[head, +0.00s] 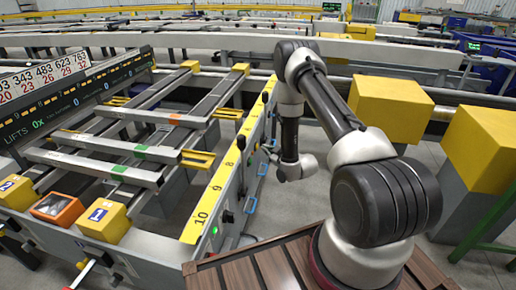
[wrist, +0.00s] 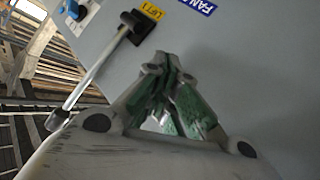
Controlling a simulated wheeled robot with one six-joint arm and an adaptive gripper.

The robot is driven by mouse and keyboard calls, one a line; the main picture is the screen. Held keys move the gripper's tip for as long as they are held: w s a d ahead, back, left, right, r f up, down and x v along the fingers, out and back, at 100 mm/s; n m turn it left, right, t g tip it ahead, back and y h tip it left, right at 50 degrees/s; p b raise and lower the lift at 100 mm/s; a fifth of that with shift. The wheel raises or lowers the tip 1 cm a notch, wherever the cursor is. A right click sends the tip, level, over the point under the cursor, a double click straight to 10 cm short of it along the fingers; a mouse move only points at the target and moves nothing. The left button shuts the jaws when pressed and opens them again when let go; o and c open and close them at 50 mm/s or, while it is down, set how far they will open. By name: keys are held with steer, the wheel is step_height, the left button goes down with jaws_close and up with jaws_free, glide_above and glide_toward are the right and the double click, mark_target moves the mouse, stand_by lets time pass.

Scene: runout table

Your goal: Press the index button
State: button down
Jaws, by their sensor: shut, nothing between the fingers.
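My gripper (wrist: 163,64) is shut and empty in the wrist view, its fingertips over a plain grey panel (wrist: 230,70). Whether they touch it I cannot tell. In the head view my gripper is too small and dark to make out beside the panel. I see no button that I can read as the index button. A small green-lit spot (head: 214,231) shows on the near end of the grey side panel in the head view; its label is too small to read.
A lever (wrist: 92,80) with a yellow lift label (wrist: 151,11) stands left of my fingertips. A blue label (wrist: 196,5) and a blue knob (wrist: 73,14) are near the top edge. Blue handles (head: 252,204) stick out from the side panel. Yellow blocks (head: 390,105) stand at right.

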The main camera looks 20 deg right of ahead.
steer(key=s+d, duration=0.1)
steer(key=d, duration=0.1)
steer(key=s+d, duration=0.1)
steer(key=d, duration=0.1)
steer(key=shift+s, duration=0.4)
steer(key=shift+d+f, duration=0.1)
stand_by(0.5)
